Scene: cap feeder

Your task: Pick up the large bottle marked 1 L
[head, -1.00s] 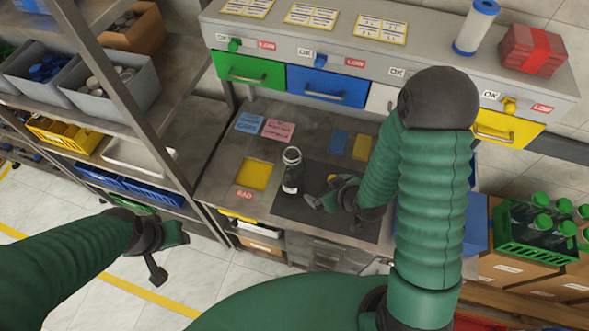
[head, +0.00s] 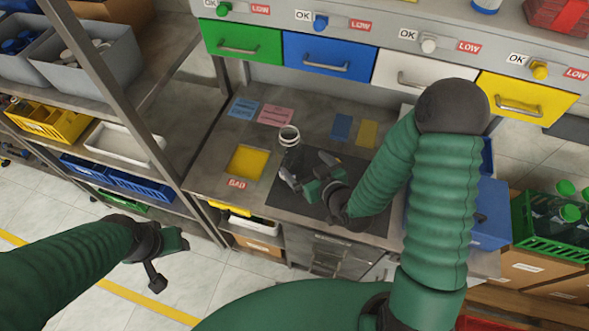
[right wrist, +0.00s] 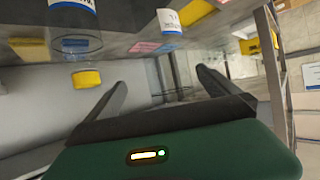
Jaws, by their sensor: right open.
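A clear bottle with a pale neck ring (head: 289,136) stands upright at the left side of the dark mat (head: 362,168). Another labelled clear vessel (right wrist: 75,28) shows at upper left there. I cannot read a 1 L mark. My left gripper (head: 170,262) is open and empty, away from the bench.
A yellow square (head: 247,162) marked BAD lies left of the bottle. Blue and pink cards (head: 275,115) lie behind it. Coloured drawers (head: 330,57) hang over the bench's back. A green crate of bottles (head: 550,236) stands at right, and a shelf post (head: 120,120) at left.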

